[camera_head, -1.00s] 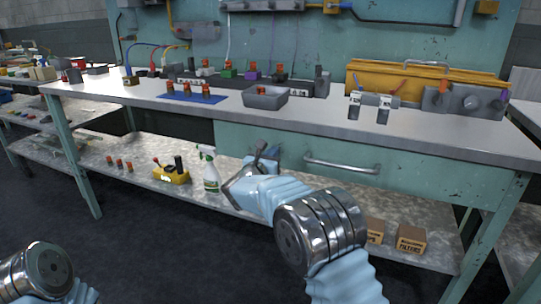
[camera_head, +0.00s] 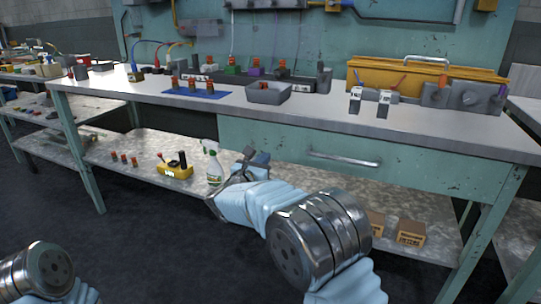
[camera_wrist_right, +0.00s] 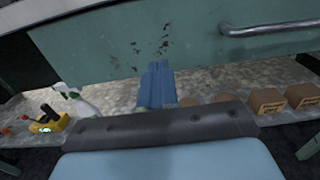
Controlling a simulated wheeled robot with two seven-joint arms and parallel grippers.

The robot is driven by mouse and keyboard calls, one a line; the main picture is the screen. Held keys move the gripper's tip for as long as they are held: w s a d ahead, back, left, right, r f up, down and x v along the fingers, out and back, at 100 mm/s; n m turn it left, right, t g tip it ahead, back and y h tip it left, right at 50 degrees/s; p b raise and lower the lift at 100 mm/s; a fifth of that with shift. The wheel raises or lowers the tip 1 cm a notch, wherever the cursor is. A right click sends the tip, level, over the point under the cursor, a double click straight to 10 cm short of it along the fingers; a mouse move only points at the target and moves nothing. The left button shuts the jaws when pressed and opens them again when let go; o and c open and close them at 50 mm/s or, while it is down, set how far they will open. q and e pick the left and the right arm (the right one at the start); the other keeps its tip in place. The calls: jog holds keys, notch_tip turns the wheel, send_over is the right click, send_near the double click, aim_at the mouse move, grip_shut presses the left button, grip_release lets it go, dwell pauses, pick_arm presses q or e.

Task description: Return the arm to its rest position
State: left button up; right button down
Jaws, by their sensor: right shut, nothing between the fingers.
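My right gripper (camera_head: 258,158) is in front of the bench, below the tabletop and near the left end of the drawer front. Its fingers are shut and empty. In the right wrist view the blue fingers (camera_wrist_right: 157,82) are together in the middle, pointing towards the bench front and lower shelf. My right forearm comes in from the bottom right of the head view. Part of my left arm (camera_head: 45,275) shows at the bottom left; its gripper is outside the picture.
The workbench (camera_head: 430,130) carries a grey tray (camera_head: 268,98), a blue mat (camera_head: 210,95) and a yellow toolbox (camera_head: 420,78). A spray bottle (camera_head: 214,170), a yellow holder (camera_head: 175,172) and boxes (camera_head: 411,232) stand on the lower shelf. The floor in front is clear.

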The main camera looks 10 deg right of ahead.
jog(key=v, duration=0.5)
jog(key=s+d+f+m+g+y, duration=0.2)
jog(key=s+f+g, duration=0.15)
jog(key=f, duration=0.65)
jog(key=s+d+f+m+g+y, duration=0.1)
jog(key=s+d+f+m+g, duration=0.2)
jog(key=f, duration=0.7)
jog(key=s+d+f+m+g+y, duration=0.15)
jog(key=s+f+g, duration=0.3)
jog(key=f, duration=0.55)
jog(key=s+a+f+m+g+y, duration=0.1)
jog(key=s+f+m+y, duration=0.2)
jog(key=s+f+m, duration=0.2)
jog(key=s+a+f+m+g+y, duration=0.1)
jog(key=s+f+m, duration=0.4)
jog(key=s+m, duration=0.6)
jog(key=s+a+f+m+g+y, duration=0.1)
jog(key=s+a+f+m+y, duration=0.2)
jog(key=s+f+m+y, duration=0.2)
jog(key=shift+s+f+m+y, duration=0.35)
jog(key=shift+s+f+m, duration=0.05)
jog(key=shift+s+m, duration=1.25)
